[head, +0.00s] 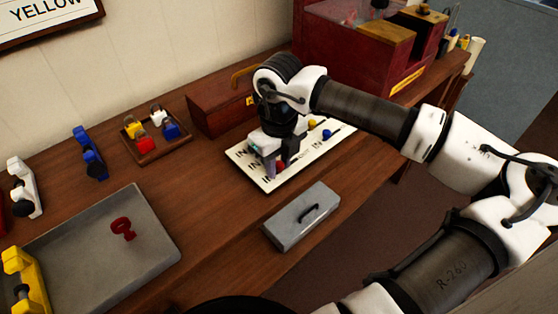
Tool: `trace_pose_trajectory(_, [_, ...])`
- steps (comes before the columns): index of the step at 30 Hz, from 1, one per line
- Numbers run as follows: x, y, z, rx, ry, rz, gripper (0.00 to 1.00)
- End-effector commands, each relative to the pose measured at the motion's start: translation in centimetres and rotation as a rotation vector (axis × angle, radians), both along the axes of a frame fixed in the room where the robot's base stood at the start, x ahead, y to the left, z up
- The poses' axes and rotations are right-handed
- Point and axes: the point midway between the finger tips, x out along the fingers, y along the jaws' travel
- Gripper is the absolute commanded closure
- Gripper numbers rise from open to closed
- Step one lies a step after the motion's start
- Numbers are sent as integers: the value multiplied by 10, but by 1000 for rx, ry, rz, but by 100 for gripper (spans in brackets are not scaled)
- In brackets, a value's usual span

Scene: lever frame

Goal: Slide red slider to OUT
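The white slider panel (306,160) lies on the wooden table and carries rows marked IN. The red slider (280,166) shows as a small patch of red at the panel's front left part, mostly hidden by my gripper. A blue slider knob (327,134) and a yellow one (312,121) show further right and back on the panel. My gripper (277,169) points down over the panel, with its fingertips right at the red slider. I cannot tell whether the fingers are closed on it or only beside it. The OUT marks cannot be made out.
A grey box with a handle (302,216) stands in front of the panel. A dark red box (221,105) stands behind it. A grey tray (75,262) with a red piece, a small tray of coloured padlocks (143,147) and a large red cabinet (338,50) are around.

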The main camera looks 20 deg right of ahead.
Motion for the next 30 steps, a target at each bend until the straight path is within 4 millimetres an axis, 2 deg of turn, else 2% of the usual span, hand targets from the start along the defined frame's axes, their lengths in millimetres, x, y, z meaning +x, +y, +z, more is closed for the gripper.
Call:
trace_pose_trajectory(1, [-3,-1,-10,-1,15,1,88])
trace_pose_trajectory(15, [-2,-4,-10,-5,13,0,89])
trace_pose_trajectory(19, [0,-8,-11,-5,13,-1,89])
trace_pose_trajectory(24, [2,-16,-11,-5,13,-5,95])
trace_pose_trajectory(30, [5,-24,-10,-5,13,-8,95])
